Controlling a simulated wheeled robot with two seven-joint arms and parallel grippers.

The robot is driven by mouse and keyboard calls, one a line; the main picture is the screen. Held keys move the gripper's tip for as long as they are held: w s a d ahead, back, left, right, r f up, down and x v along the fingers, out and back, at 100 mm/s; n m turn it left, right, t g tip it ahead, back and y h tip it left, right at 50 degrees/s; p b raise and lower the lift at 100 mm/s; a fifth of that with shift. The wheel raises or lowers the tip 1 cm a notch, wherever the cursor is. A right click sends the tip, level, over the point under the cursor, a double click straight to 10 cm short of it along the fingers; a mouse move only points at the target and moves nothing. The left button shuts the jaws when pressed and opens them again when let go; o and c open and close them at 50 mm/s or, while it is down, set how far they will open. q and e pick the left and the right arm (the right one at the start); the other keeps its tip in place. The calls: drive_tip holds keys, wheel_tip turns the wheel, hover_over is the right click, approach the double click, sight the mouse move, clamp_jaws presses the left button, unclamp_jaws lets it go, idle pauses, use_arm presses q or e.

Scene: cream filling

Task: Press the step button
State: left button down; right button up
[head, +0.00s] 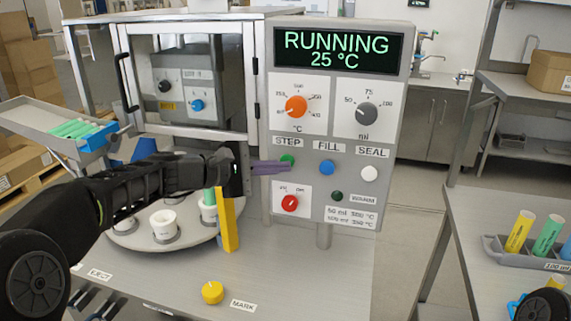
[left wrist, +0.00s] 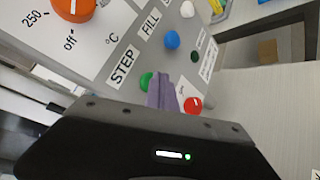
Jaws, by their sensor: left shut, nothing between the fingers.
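The green STEP button (head: 288,159) is on the grey control panel, under the STEP label. My left gripper (head: 284,167) is shut and empty, its purple fingers pointing right at the panel, with the tips just at the lower part of the button. In the left wrist view the green button (left wrist: 146,81) shows right beside the shut purple fingers (left wrist: 162,92) and is partly hidden. I cannot tell whether the tips touch it. My right gripper is not in view.
The blue FILL button (head: 327,167), white SEAL button (head: 370,174) and red knob (head: 290,203) are close by. A yellow post (head: 228,215) stands below my left wrist, beside a turntable (head: 130,238) with white cups. The display (head: 338,50) reads RUNNING 25 °C.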

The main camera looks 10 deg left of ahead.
use_arm(q)
drive_tip(key=shift+s+a+b, duration=0.1)
drive_tip(key=shift+s+b, duration=0.3)
drive_tip(key=shift+s, duration=0.65)
drive_tip(key=s+b, duration=0.1)
drive_tip(key=s, duration=0.3)
drive_tip(key=shift+s+a, duration=0.15)
drive_tip(key=shift+s, duration=0.25)
idle(0.3)
